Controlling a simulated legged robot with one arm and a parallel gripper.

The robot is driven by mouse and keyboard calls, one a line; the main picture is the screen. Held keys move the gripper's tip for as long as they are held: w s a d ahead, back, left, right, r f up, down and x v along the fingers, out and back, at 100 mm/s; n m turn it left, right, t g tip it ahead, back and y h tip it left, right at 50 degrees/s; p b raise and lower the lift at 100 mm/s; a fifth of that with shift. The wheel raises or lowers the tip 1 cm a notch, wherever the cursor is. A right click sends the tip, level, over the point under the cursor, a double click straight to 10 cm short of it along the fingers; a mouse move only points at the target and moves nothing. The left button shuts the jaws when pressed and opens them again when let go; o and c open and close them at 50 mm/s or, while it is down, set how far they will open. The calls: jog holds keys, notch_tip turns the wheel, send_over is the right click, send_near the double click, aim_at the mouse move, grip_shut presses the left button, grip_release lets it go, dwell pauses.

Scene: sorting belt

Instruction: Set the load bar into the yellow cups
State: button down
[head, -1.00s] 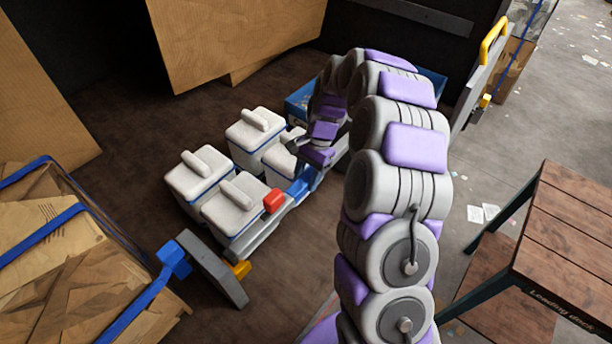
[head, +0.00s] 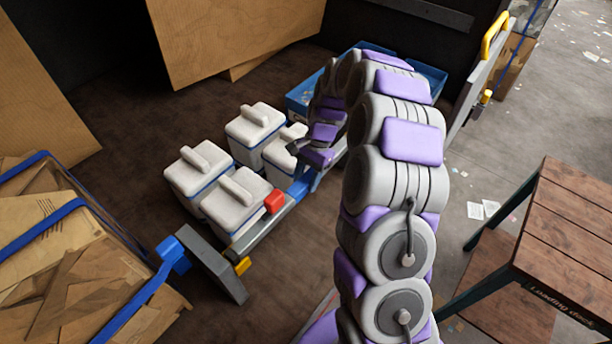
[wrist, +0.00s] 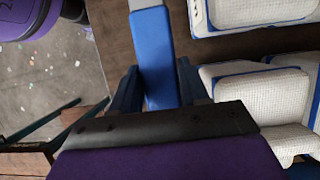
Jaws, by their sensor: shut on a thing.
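The load bar (head: 262,229) is a long grey bar with a red block (head: 275,201) and a blue grip section (head: 300,187). My gripper (wrist: 157,82) is shut on the blue grip, with one dark finger on each side of it in the wrist view. In the head view the bar slants from lower left to upper right, and my arm hides its far part. One yellow cup (head: 243,265) is on the near grey post, close to the bar's near end; I cannot tell whether they touch. Another yellow cup (head: 486,96) shows on the far grey post, beyond my arm.
Several white lidded boxes (head: 236,204) stand close along the bar's left side. A strapped carton pile (head: 75,270) is at left. A blue tray (head: 298,104) lies behind my arm. A wooden deck table (head: 570,225) is at right. Brown floor is open below the bar.

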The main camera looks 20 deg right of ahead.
jog(key=shift+f, duration=0.9)
jog(key=shift+c, duration=2.4)
grip_release()
jog(key=b+v, duration=0.2)
jog(key=v, duration=1.5)
jog(key=s+a+f+n+h+b, duration=0.1)
jog(key=s+a+n+b, duration=0.25)
jog(key=s, duration=0.45)
jog(key=s+a+f+n+b, duration=0.1)
jog(key=s+a+n+b, duration=0.3)
jog(key=s, duration=0.4)
jog(key=s+f+n+h+b, duration=0.1)
jog(key=s+f+b, duration=0.3)
jog(key=s+f, duration=0.3)
jog(key=s+d+f+n+t+h+b, duration=0.1)
jog(key=s+f+b, duration=0.4)
jog(key=s, duration=1)
notch_tip(320, 180, down, 2)
jog(key=shift+s+f+n+h, duration=0.1)
jog(key=shift+s+n+h, duration=0.25)
jog(key=shift+n, duration=0.3)
